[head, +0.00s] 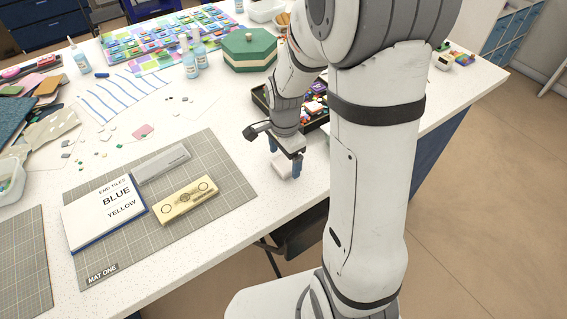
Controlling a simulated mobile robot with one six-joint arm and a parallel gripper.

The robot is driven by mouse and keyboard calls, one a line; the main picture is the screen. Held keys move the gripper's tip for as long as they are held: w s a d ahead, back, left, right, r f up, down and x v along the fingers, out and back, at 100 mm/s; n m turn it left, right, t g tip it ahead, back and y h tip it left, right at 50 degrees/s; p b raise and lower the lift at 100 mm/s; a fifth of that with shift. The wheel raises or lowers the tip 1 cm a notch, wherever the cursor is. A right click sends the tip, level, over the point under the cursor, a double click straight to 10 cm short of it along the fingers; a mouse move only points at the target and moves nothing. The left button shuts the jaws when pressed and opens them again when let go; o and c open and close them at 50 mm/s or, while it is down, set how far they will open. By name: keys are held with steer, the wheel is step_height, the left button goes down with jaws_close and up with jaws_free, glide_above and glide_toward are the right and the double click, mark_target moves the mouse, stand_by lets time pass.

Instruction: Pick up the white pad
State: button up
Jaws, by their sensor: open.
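The white pad (281,171) is a small pale block on the speckled white table, right of the grey cutting mat and near the table's front edge. My gripper (285,157) points down directly over it, with one blue fingertip on each side. The jaws are open, and the pad lies between or just below them. I cannot tell whether a finger touches it. The gripper body hides part of the pad's far side.
The mat (228,196) carries a lettered card (103,213), a grey bar (162,163) and a cream block (186,201). A dark tray (316,122) of coloured pieces stands behind my gripper. A green hexagonal box (247,50) and bottles stand farther back.

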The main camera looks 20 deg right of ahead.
mark_target(284, 163)
steer(key=shift+f, duration=0.95)
steer(key=c, duration=1.1)
steer(key=shift+o, duration=0.2)
step_height(284, 163, up, 10)
steer(key=shift+b, duration=0.3)
steer(key=o, duration=0.3)
steer(key=shift+c, duration=1.1)
